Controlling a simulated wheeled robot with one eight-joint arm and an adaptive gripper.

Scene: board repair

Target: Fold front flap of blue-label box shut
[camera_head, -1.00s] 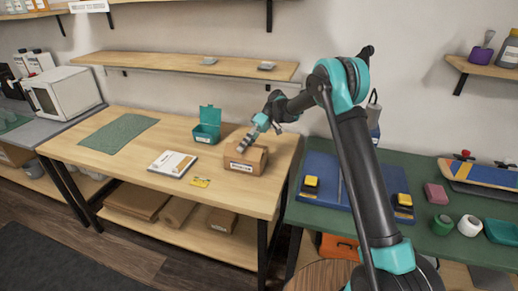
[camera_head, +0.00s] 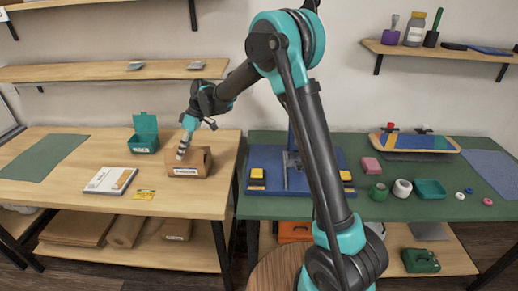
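A brown cardboard box (camera_head: 205,163) stands on the wooden table, with a small label (camera_head: 185,171) on its front. The label's colour is too small to tell for sure. A raised flap seems to show at its right side, but the front flap cannot be made out clearly. My gripper (camera_head: 181,155) reaches down from the upper right, with its striped fingers at the left part of the box, over or against its top. Contact cannot be told. The fingers look close together, but whether they are open or shut is too small to see.
An open teal case (camera_head: 145,141) stands behind left of the box. A white-and-tan flat box (camera_head: 104,181) and a yellow card (camera_head: 144,194) lie to the left. More cardboard boxes (camera_head: 177,230) sit on the lower shelf. A green table (camera_head: 378,207) with tools adjoins on the right.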

